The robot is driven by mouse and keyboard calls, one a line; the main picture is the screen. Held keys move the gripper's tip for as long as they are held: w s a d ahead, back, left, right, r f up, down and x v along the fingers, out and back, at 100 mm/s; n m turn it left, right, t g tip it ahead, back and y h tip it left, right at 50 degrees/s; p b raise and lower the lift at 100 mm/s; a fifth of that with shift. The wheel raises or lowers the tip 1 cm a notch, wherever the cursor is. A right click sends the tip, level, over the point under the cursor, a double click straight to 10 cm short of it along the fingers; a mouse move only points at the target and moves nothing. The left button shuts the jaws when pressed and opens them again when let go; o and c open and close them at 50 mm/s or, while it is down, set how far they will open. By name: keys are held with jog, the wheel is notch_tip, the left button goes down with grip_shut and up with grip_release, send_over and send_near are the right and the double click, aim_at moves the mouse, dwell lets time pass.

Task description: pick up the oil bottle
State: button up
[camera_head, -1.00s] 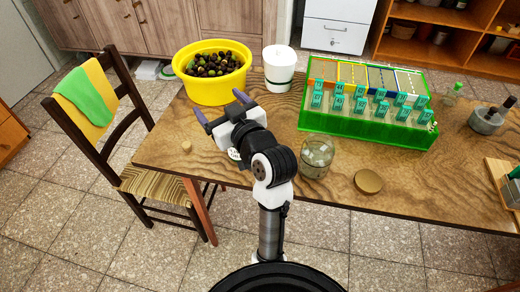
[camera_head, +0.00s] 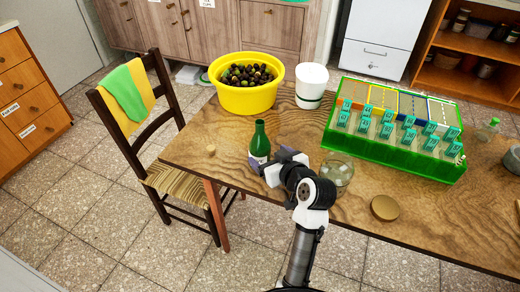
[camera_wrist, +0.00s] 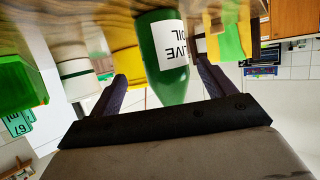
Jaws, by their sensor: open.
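The oil bottle (camera_head: 261,139) is dark green with a white label and stands upright on the wooden table, left of centre in the head view. In the wrist view, which is upside down, the bottle (camera_wrist: 168,72) shows large with its label reading "OLIVE OIL". My gripper (camera_head: 268,161) is open, right at the bottle on its near side. In the wrist view one finger of my gripper (camera_wrist: 160,80) appears on each side of the bottle, with gaps visible. I cannot tell how deep the bottle sits between them. The bottle's lower part is partly hidden by my gripper in the head view.
A yellow bowl of olives (camera_head: 246,96) and a white canister (camera_head: 311,87) stand behind the bottle. A glass jar (camera_head: 338,172) is close right of my gripper, with a round lid (camera_head: 385,207) beyond. A green-framed box (camera_head: 395,150) fills the right.

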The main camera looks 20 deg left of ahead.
aim_at(265, 153)
jog(key=shift+w+a, duration=0.2)
jog(key=shift+a, duration=0.25)
jog(key=x, duration=0.1)
jog(key=p+x, duration=0.1)
jog(key=x, duration=0.1)
jog(key=shift+a+r+p, duration=0.2)
jog(key=shift+a+p, duration=0.15)
jog(key=shift+a, duration=0.05)
jog(key=shift+w+a+f, duration=0.25)
jog(key=c, duration=1.4)
jog(key=shift+r, duration=0.1)
jog(key=shift+c, duration=0.9)
